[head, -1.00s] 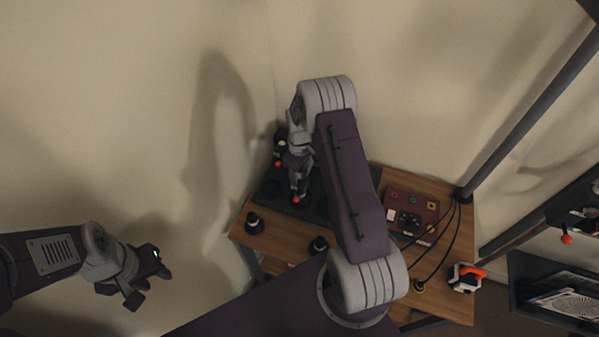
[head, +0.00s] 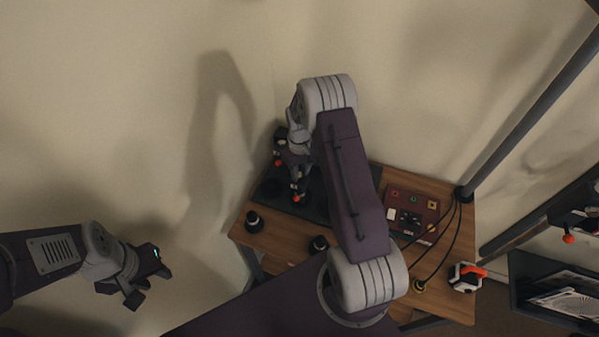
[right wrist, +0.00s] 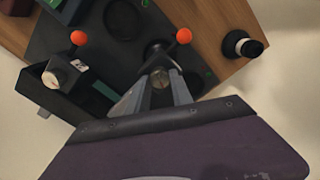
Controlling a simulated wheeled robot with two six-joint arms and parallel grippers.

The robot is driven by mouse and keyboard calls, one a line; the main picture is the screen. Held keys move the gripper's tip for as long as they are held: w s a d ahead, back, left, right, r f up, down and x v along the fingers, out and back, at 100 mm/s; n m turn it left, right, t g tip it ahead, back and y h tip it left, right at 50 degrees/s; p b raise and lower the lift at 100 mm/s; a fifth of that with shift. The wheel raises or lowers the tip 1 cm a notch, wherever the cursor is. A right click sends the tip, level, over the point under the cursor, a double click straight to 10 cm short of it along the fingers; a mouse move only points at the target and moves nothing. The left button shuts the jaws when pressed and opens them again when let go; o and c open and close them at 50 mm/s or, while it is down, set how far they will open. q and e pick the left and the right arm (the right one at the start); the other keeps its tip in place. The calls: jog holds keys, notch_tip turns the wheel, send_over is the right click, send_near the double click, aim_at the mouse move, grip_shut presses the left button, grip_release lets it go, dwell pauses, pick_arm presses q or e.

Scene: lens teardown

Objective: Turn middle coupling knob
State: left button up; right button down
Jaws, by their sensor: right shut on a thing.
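My right gripper (right wrist: 160,92) is shut on the coupling knob (right wrist: 160,76), a small round metallic piece between its fingertips in the right wrist view. A lever with an orange ball (right wrist: 183,36) sticks out just beyond the fingertips. A second orange ball (right wrist: 78,38) is further left. In the head view my right gripper (head: 298,188) points down at the dark mat (head: 318,208), and my forearm hides part of the mat. I cannot tell from the picture which knob in the row this is. My left gripper (head: 148,288) is open and empty, left of the table.
A black box with a white knob (right wrist: 60,70) stands beside the gripper. Black lens parts (head: 254,222) (head: 319,244) stand on the wooden table (head: 285,245). A red-brown panel (head: 412,212) with cables and an orange-and-white tool (head: 466,277) are at the right.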

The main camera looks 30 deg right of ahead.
jog(key=m, duration=0.3)
jog(key=shift+m, duration=0.3)
jog(key=m, duration=0.3)
jog(key=shift+d+m, duration=0.1)
jog(key=shift+m, duration=0.2)
jog(key=m, duration=0.3)
jog(key=shift+r+m+b, duration=0.1)
jog(key=shift+m+b, duration=0.2)
jog(key=shift+m, duration=1.7)
jog(key=c, duration=1.1)
grip_release()
jog(key=shift+s, duration=0.1)
